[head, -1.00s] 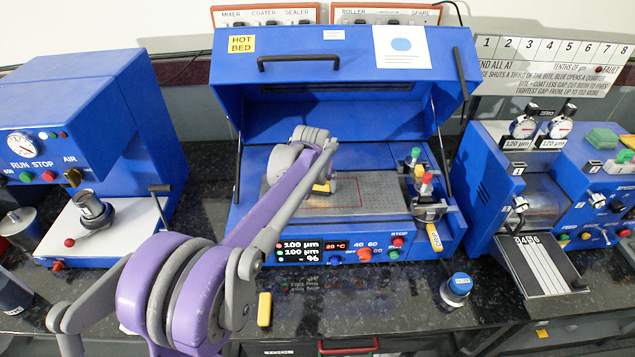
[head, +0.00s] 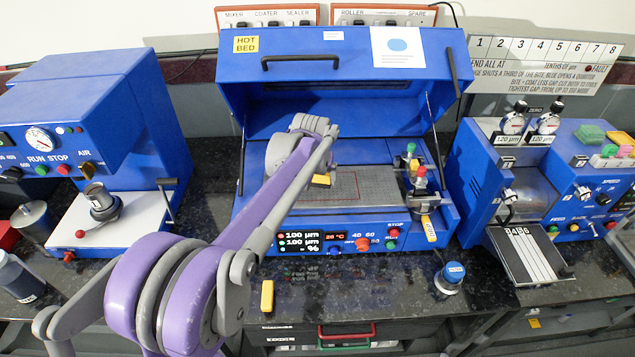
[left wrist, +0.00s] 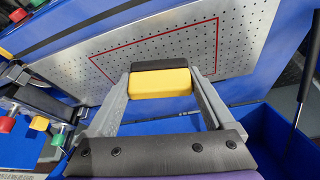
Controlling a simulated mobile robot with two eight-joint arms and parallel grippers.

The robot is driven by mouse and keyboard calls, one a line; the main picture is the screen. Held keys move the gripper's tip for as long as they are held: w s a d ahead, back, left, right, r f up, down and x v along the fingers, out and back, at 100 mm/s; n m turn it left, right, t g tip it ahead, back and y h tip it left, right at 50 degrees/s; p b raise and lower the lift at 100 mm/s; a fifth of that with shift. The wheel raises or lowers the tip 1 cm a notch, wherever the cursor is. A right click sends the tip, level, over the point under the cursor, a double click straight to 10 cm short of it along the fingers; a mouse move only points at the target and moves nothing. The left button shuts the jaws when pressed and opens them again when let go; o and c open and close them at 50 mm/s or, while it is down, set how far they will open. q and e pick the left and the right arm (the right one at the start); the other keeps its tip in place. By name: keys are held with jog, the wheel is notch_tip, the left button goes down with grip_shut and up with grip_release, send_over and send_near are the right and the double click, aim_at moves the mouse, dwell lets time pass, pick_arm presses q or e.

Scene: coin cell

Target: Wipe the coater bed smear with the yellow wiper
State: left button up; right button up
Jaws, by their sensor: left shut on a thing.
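My left gripper (left wrist: 160,85) is shut on the yellow wiper (left wrist: 160,84), a yellow block with a dark upper part, in the left wrist view. In the head view the wiper (head: 321,180) shows small under the gripper (head: 325,172), over the left part of the perforated coater bed (head: 370,190). The bed (left wrist: 240,50) carries a thin red outlined rectangle, and the wiper is at the outline's near side in the wrist view. I cannot tell whether the wiper touches the bed. No smear stands out. My right gripper is not in view.
The blue hot bed lid (head: 345,75) is raised behind the bed. Valves with coloured caps (head: 415,175) stand at the bed's right. A second yellow block (head: 267,296) lies on the dark counter in front. A blue-capped jar (head: 452,276) stands front right.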

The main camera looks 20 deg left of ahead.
pick_arm(q)
notch_tip(320, 180, up, 2)
jog(key=shift+s+r+p, duration=0.1)
jog(key=shift+s+p, duration=0.05)
jog(key=shift+p, duration=0.15)
jog(key=shift+r+p, duration=0.35)
jog(key=shift+r, duration=0.3)
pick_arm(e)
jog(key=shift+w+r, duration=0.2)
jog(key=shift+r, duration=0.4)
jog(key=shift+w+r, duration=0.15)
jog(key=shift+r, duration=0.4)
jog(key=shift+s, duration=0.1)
